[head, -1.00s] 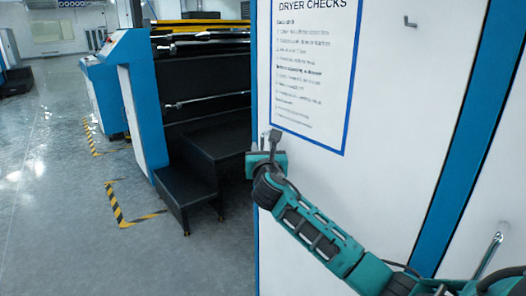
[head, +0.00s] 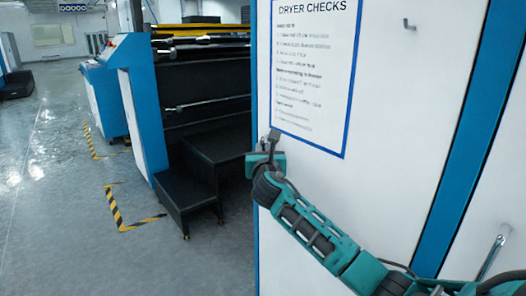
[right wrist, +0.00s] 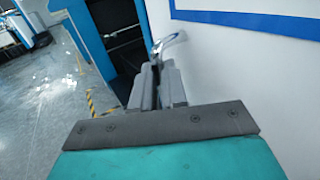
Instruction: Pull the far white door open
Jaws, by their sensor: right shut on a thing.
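The far white door (head: 390,100) is a tall white panel with a blue left edge, carrying a "DRYER CHECKS" sheet. It looks shut or nearly so; I cannot tell if there is a gap. The fingers hide part of the handle. My left gripper is not in view.
A blue strip (head: 465,150) divides this door from another white panel at the right, which has a metal handle (head: 493,252). Black steps (head: 190,190) and a blue and black machine (head: 140,100) stand to the left. Open grey floor (head: 60,200) lies at far left.

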